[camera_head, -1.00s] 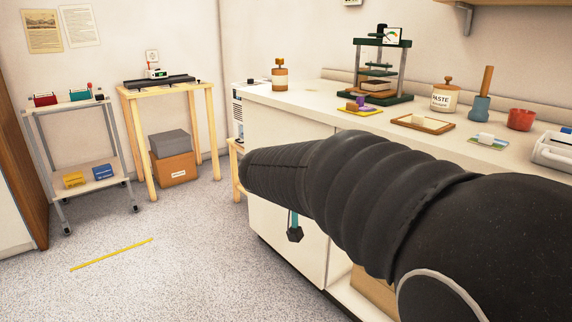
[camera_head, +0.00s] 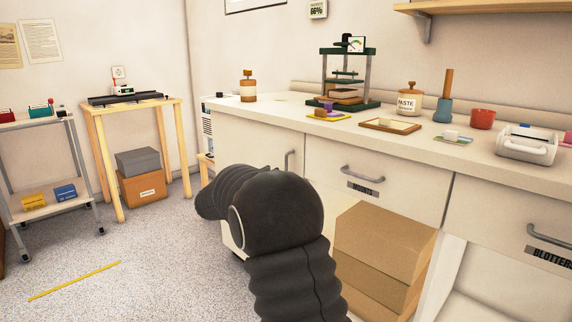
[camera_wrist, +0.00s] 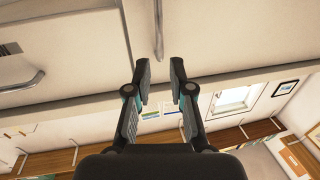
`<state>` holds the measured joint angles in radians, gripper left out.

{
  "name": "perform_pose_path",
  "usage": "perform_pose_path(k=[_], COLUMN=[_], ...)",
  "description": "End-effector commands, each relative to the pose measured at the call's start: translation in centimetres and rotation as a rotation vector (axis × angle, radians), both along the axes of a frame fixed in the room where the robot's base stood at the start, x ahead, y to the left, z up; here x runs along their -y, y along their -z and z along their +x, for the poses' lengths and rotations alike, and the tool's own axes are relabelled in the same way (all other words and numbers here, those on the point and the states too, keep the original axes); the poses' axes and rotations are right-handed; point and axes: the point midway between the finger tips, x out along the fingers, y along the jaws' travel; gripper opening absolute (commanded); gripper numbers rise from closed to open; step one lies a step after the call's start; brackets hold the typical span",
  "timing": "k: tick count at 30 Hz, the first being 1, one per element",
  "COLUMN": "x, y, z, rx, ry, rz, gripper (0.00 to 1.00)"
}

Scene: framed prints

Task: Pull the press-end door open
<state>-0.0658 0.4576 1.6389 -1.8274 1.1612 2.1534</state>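The press-end door (camera_head: 258,145) is a cream cabinet front at the left end of the counter, below the press. Its upright grey handle (camera_head: 289,161) shows in the head view, and the door looks closed. My arm hides the door's lower part and my gripper in that view. In the wrist view my gripper (camera_wrist: 159,66) is open and empty, its two dark fingers apart. The upright handle (camera_wrist: 158,30) appears just beyond the fingertips, lined up with the gap between them. Whether the fingers touch it I cannot tell.
A labelled drawer with a bar handle (camera_head: 362,174) is right of the door. Stacked brown boxes (camera_head: 385,250) stand in the opening under it. The press (camera_head: 346,80) stands on the counter (camera_head: 440,150). Floor (camera_head: 150,255) at the left is clear around a yellow strip (camera_head: 75,280).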

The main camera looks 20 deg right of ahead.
Motion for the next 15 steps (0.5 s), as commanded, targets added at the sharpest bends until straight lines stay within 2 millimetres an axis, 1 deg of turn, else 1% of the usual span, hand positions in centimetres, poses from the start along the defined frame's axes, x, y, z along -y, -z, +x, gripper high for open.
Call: perform_pose_path(k=[1,6,12,15], x=[1.0,3.7,6.5,7.3], y=[-0.1,-0.1,-0.1,0.0], z=[0.5,2.1,3.8,4.4], rx=[-0.001,-0.001,-0.001,-0.001], ry=[0.004,0.003,0.003,0.002], rz=[0.001,0.000,0.002,0.000], gripper=[0.22,0.22,0.22,0.22])
